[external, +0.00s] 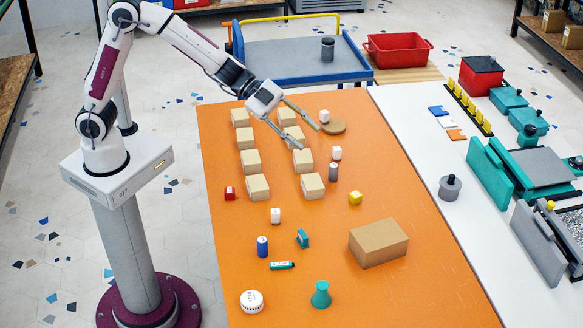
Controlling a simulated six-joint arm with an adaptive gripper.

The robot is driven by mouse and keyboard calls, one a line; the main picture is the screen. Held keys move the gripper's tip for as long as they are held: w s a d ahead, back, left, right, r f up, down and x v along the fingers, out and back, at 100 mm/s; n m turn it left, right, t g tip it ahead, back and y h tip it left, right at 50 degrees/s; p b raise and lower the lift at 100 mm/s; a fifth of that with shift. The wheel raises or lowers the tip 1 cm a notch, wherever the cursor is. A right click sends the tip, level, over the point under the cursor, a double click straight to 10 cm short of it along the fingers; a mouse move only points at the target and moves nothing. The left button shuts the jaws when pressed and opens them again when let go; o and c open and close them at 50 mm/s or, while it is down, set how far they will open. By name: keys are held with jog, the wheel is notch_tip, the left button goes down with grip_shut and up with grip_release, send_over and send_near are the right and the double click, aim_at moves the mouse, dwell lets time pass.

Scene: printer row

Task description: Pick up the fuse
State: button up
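My gripper (310,138) is open and empty, its two fingers spread wide above the far part of the orange table (420,290). I cannot tell for sure which small object is the fuse. A teal cylinder with a pale marking (282,265) lies on its side near the front. A grey upright cylinder (333,172) stands to the right of the tan blocks, below my gripper in the picture. Small white blocks stand at the far end (325,115), beside the grey cylinder (336,153) and nearer the front (275,215).
Two rows of tan blocks (251,161) fill the far left. A cardboard box (378,242), yellow cube (355,198), red cube (229,193), teal block (302,238), teal flask (320,295) and white tin (252,301) stand nearer. The table's right front is clear.

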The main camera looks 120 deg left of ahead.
notch_tip(320, 180, down, 7)
jog(key=w+m+h, duration=0.1)
jog(key=m+h, duration=0.1)
jog(key=h, duration=0.1)
jog(key=m+g+h, duration=0.2)
jog(key=g+h, duration=0.2)
jog(key=h, duration=0.3)
send_near(275, 210)
jog(key=shift+w+d+f, duration=0.25)
jog(key=shift+w+f, duration=0.3)
jog(key=shift+w, duration=0.05)
jog(key=shift+w+d+f, duration=0.2)
jog(key=shift+w+f, duration=0.35)
jog(key=shift+w, duration=0.1)
jog(key=shift+s+d+f+h, duration=0.1)
jog(key=shift+s+f+h, duration=0.2)
jog(key=shift+s+h, duration=0.2)
jog(key=shift+w, duration=0.1)
jog(key=shift+x, duration=1.3)
jog(key=shift+d, duration=0.1)
